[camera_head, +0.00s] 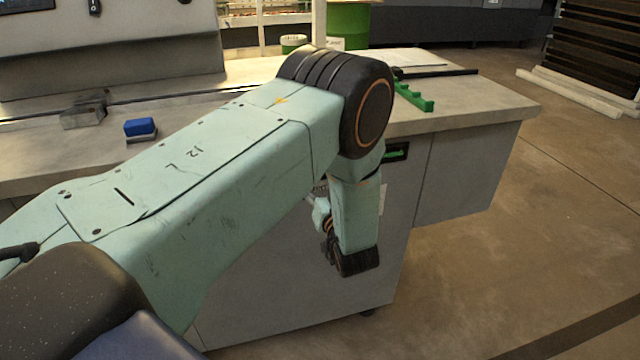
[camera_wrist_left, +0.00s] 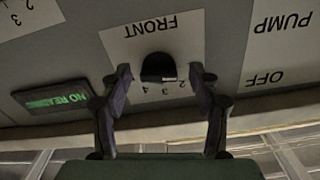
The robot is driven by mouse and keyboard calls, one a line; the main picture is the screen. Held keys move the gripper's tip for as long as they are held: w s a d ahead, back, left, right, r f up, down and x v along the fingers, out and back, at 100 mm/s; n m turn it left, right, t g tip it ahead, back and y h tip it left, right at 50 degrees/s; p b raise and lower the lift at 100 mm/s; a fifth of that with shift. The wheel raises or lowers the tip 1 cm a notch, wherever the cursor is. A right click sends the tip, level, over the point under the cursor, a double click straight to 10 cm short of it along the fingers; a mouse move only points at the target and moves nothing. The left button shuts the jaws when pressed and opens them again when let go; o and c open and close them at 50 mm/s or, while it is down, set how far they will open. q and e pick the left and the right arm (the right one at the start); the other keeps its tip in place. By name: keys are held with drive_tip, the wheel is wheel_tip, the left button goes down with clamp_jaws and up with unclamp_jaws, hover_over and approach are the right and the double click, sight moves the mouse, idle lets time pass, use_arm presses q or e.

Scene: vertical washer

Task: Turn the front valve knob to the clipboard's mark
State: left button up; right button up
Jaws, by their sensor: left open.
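The front valve knob (camera_wrist_left: 158,67) is a dark round knob on a white plate lettered FRONT (camera_wrist_left: 150,28), seen upside down in the left wrist view. The digits 2, 3 and 4 show beside the knob, and a pale mark is on its lower edge. My left gripper (camera_wrist_left: 161,76) is open, with one finger on each side of the knob and visible gaps to it. In the head view my own arm mostly hides this gripper and the knob. I cannot read any clipboard; a pale flat sheet (camera_head: 425,58) lies at the counter's back right. My right gripper is out of view.
A PUMP/OFF label (camera_wrist_left: 278,45) is on the other side. On the counter (camera_head: 480,105) are a blue-topped block (camera_head: 140,127), a grey block (camera_head: 85,113) and a green part (camera_head: 413,97). Open floor lies right.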

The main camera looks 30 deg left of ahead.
use_arm(q)
drive_tip(key=shift+w+f, duration=0.15)
drive_tip(key=shift+f, duration=0.05)
drive_tip(key=shift+c, duration=0.6)
drive_tip(key=shift+r, duration=0.15)
drive_tip(key=c, duration=1)
drive_tip(key=shift+c, duration=0.2)
